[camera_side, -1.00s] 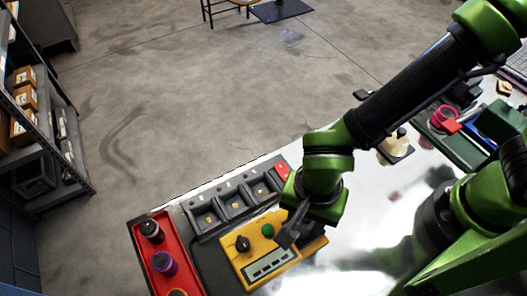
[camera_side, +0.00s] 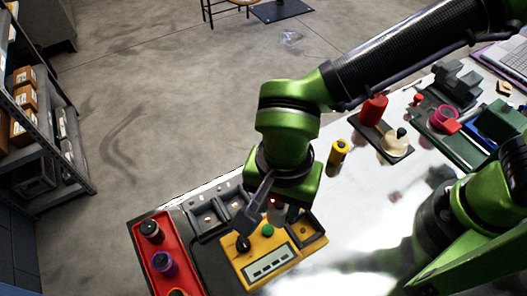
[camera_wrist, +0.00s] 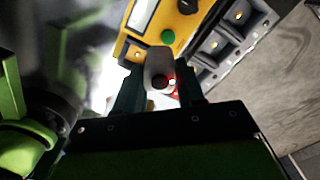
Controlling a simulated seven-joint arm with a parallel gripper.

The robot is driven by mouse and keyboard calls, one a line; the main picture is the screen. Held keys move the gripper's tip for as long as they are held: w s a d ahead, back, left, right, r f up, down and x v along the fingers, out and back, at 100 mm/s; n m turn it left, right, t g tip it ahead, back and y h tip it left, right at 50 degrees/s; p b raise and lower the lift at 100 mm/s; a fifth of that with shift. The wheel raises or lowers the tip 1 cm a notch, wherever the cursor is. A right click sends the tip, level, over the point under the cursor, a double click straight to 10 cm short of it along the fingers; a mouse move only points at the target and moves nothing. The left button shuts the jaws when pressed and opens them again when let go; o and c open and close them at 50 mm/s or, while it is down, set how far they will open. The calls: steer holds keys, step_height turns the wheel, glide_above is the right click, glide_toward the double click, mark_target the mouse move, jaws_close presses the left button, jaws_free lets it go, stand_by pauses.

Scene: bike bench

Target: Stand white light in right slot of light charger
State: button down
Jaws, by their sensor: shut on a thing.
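My gripper (camera_wrist: 160,85) is shut on the white light (camera_wrist: 159,62), a pale rounded block with a dark round spot, held between the two fingers in the wrist view. A small red glow shows beside that spot. In the side view my gripper hangs above the right end of the light charger and the back of the yellow box, with its fingers mostly hidden. The light charger (camera_side: 207,216) is a dark grey row of square slots with gold contacts; my wrist hides its right part. Slots also show in the wrist view (camera_wrist: 215,43). I cannot tell whether the light touches the charger.
A yellow box (camera_side: 262,253) with a black knob, green button and display stands in front of the charger. A red tray (camera_side: 160,235) with bottles lies left. A yellow cylinder (camera_side: 338,151) and red cylinder (camera_side: 375,109) stand right.

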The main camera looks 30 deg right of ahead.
steer(key=w+a, duration=0.2)
steer(key=a, duration=0.1)
steer(key=w+a+f+n, duration=0.1)
steer(key=w+a, duration=0.1)
steer(key=a, duration=0.1)
steer(key=w+a+f+n, duration=0.1)
steer(key=w+a, duration=0.1)
steer(key=w, duration=0.1)
steer(key=shift+a, duration=0.4)
steer(key=shift+n, duration=0.9)
steer(key=shift+w+a+f, duration=0.25)
steer(key=shift+w+f, duration=0.15)
steer(key=shift+f, duration=0.3)
steer(key=shift+w+a+f, duration=0.25)
steer(key=shift+w+f, duration=0.1)
steer(key=shift+f, duration=0.4)
steer(key=shift+w+a+f, duration=0.25)
steer(key=shift+w+f, duration=0.15)
steer(key=shift+f, duration=0.3)
steer(key=shift+f, duration=0.55)
steer(key=c, duration=1)
jaws_free()
steer(key=shift+o, duration=0.2)
step_height(320, 180, up, 11)
